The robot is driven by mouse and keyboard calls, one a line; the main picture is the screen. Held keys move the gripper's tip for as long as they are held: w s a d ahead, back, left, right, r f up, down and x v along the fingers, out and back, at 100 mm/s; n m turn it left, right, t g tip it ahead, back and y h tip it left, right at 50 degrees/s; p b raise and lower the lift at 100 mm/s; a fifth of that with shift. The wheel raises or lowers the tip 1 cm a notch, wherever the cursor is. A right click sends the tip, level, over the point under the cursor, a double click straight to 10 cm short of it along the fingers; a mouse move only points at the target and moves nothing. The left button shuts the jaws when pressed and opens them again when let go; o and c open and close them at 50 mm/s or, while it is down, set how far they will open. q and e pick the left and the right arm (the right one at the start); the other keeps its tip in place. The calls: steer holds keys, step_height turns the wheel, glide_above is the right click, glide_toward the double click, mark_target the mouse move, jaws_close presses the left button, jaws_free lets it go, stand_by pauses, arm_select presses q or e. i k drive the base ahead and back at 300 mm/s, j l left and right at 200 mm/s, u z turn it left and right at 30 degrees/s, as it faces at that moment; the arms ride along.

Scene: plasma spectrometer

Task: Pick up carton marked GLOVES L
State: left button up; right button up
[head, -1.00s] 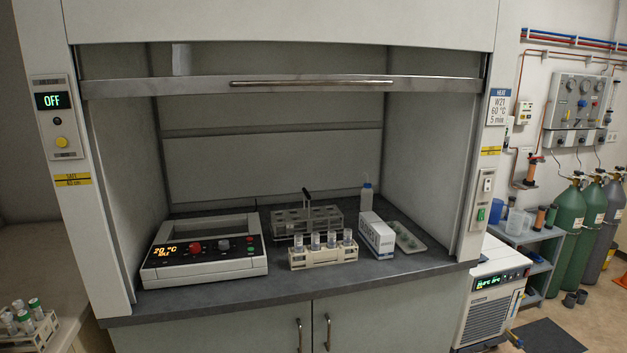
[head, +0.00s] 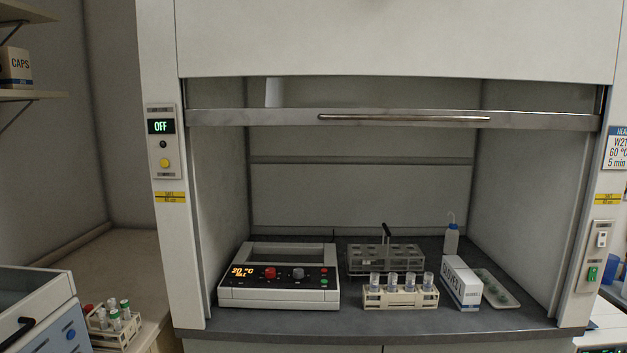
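A white carton (head: 463,284) stands on the right part of the fume hood's dark worktop. It has dark lettering on its side and a blue band low down; the lettering is too small to read surely as GLOVES L. A second carton, marked CAPS (head: 17,68), sits on a wall shelf at the far left. Neither of my grippers shows in the head view.
The hood sash (head: 390,118) is raised. A heating unit (head: 280,277), a cream vial rack (head: 400,298), a clear rack (head: 385,258), a wash bottle (head: 451,239) and a tray (head: 500,291) crowd the worktop. Another vial rack (head: 114,326) stands at lower left.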

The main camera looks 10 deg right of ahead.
mark_target(465, 288)
steer(key=l+u, duration=0.6)
steer(key=l, duration=0.2)
steer(key=l+u, duration=0.15)
steer(key=l, duration=0.25)
steer(key=k+l+u, duration=0.1)
steer(key=l, duration=0.35)
steer(key=k+l+u, duration=0.15)
steer(key=l, duration=0.25)
steer(key=l+u, duration=0.1)
steer(key=l, duration=0.3)
steer(key=k+l, duration=0.1)
steer(key=l, duration=0.3)
steer(key=k+l, duration=0.15)
steer(key=l, duration=0.3)
steer(key=k+l, duration=0.1)
steer(key=l, duration=0.3)
steer(key=k+l, duration=0.1)
steer(key=l, duration=0.35)
steer(key=k+l+u, duration=0.1)
steer(key=l, duration=0.3)
steer(key=k+l, duration=0.15)
steer(key=l, duration=0.25)
steer(key=k+l, duration=0.1)
steer(key=l, duration=0.35)
